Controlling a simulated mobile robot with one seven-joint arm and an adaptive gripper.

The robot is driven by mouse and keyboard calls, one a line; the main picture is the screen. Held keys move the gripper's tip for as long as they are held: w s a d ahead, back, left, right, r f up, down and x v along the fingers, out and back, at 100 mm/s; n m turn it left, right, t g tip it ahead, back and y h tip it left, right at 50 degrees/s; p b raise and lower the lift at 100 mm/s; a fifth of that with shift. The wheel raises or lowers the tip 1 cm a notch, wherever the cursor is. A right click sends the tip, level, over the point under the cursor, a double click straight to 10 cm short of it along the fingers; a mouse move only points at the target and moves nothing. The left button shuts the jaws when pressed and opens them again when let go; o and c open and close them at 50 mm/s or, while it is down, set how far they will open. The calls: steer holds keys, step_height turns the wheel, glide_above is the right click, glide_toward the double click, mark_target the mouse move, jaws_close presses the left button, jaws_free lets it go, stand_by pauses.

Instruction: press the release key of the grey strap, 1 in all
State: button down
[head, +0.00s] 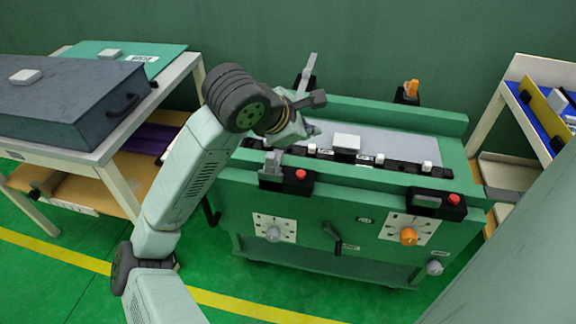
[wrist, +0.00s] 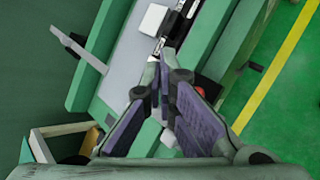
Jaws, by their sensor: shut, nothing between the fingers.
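The grey strap (head: 309,72) stands up, tilted, from its black mount at the bench's back left edge. It also shows in the wrist view (wrist: 78,48), away from the front edge. A red key (head: 300,174) sits on the black housing at the front left, beside an upright grey piece (head: 273,161). Part of this key shows behind my fingers in the wrist view (wrist: 200,91). My gripper (head: 314,130) is shut and empty above the bench's left part, behind and above the key. In the wrist view its fingertips (wrist: 160,62) meet; I cannot see any contact.
A white block (head: 346,142) and a black rail with small white pieces lie on the green bench (head: 345,215). An orange strap (head: 412,87) stands at the back right, with another red key (head: 454,199) in front. Side tables flank the bench; the left one holds a dark case (head: 70,95).

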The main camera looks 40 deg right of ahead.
steer(key=shift+w+f, duration=0.1)
steer(key=shift+f, duration=0.1)
steer(key=b, duration=0.4)
glide_above(303, 175)
step_height(303, 175, down, 7)
steer(key=shift+f, duration=0.2)
steer(key=shift+d+f+b, duration=0.1)
steer(key=shift+f+b, duration=0.55)
steer(key=shift+b, duration=0.3)
steer(key=shift+f, duration=0.1)
stand_by(0.6)
steer(key=shift+f+b, duration=0.35)
steer(key=shift+b, duration=0.4)
